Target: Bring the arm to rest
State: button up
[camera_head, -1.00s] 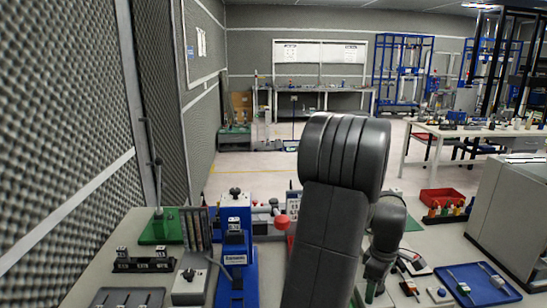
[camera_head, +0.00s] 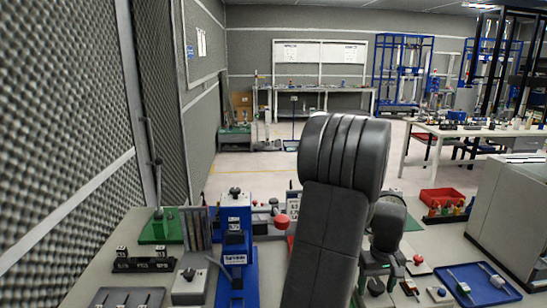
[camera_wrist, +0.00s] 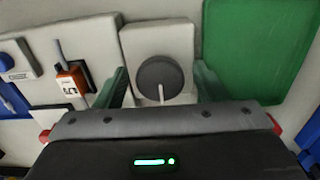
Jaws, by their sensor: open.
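My arm (camera_head: 335,220) rises through the middle of the head view and hides part of the bench behind it. My gripper (camera_wrist: 163,82) is open in the wrist view, its two greenish fingers apart with nothing held between them. A white box with a dark round knob (camera_wrist: 160,75) lies beyond the fingers and shows between them. How far the fingertips are above it cannot be told. In the head view the gripper is partly hidden behind my arm, low over the right part of the bench.
A green plate (camera_wrist: 255,45) and an orange-and-black device (camera_wrist: 72,82) flank the knob box. On the bench stand a blue press (camera_head: 235,240), a red bin (camera_head: 442,197), a blue tray (camera_head: 478,284) and a grey cabinet (camera_head: 510,215). A foam wall (camera_head: 60,130) runs along the left.

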jog(key=shift+m, duration=1.4)
